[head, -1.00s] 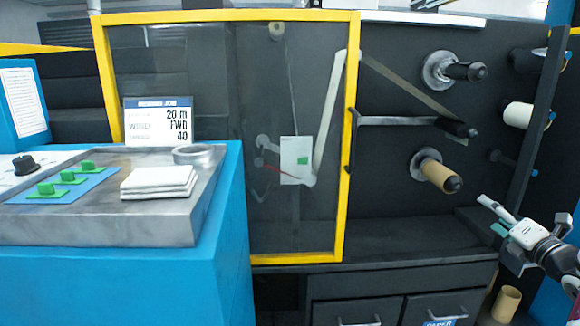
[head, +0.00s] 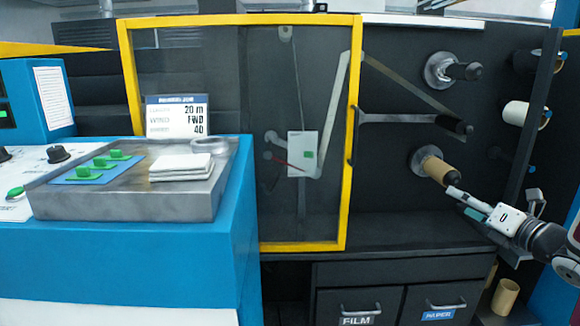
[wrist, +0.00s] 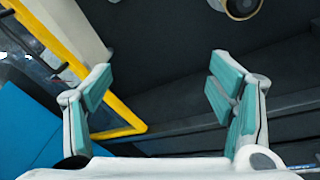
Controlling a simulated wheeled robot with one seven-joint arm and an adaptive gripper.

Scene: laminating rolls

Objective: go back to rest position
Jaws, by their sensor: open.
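My gripper (head: 464,203) is at the right in the head view, in front of the dark machine and just below the lower spindle with the brown core (head: 437,171). In the wrist view my gripper (wrist: 162,92) has its two teal-padded fingers wide apart with nothing between them. The end of the core's spindle (wrist: 240,8) shows at the top of the wrist view, beyond the fingers. In the head view the gripper's tip overlaps the spindle's end; I cannot tell whether they touch.
A yellow-framed clear door (head: 352,130) stands left of the spindles. A blue console (head: 120,260) with a grey tray (head: 120,204) fills the left front. An upper spindle (head: 452,71), a dancer arm (head: 405,119) and a white roll (head: 516,112) are nearby. A loose brown core (head: 505,298) stands low right.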

